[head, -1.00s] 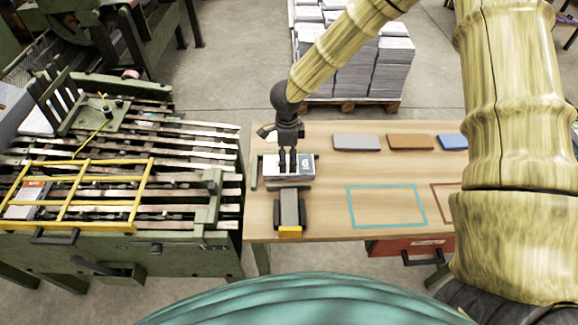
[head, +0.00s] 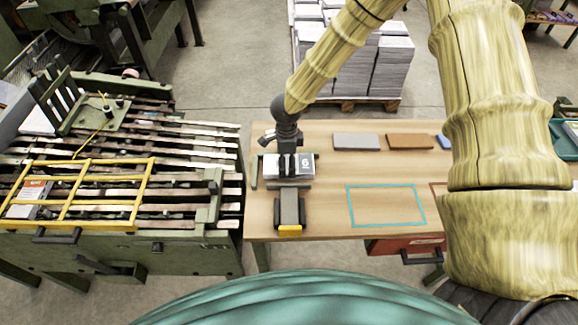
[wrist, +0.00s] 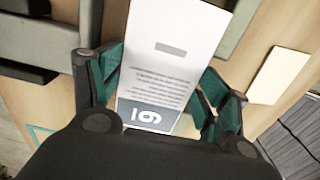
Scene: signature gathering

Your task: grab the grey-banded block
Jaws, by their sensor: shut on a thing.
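The grey-banded block (head: 303,168) is white, with a dark grey band at one end. It lies near the table's left end in the head view. In the wrist view the block (wrist: 165,50) shows its printed white face, a small grey bar, and the band with an upside-down number at the near end. My gripper (head: 287,174) is over the block, its fingers down around it. In the wrist view my gripper (wrist: 162,88) has its green-padded fingers on both sides of the block, shut on it. Part of the near end is hidden by the gripper body.
A dark device with a yellow front (head: 289,211) stands just in front of the block. Grey (head: 356,141), brown (head: 410,142) and blue (head: 443,142) flat pieces lie at the back. A teal outline (head: 387,206) marks bare table to the right. A green machine (head: 120,250) stands left.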

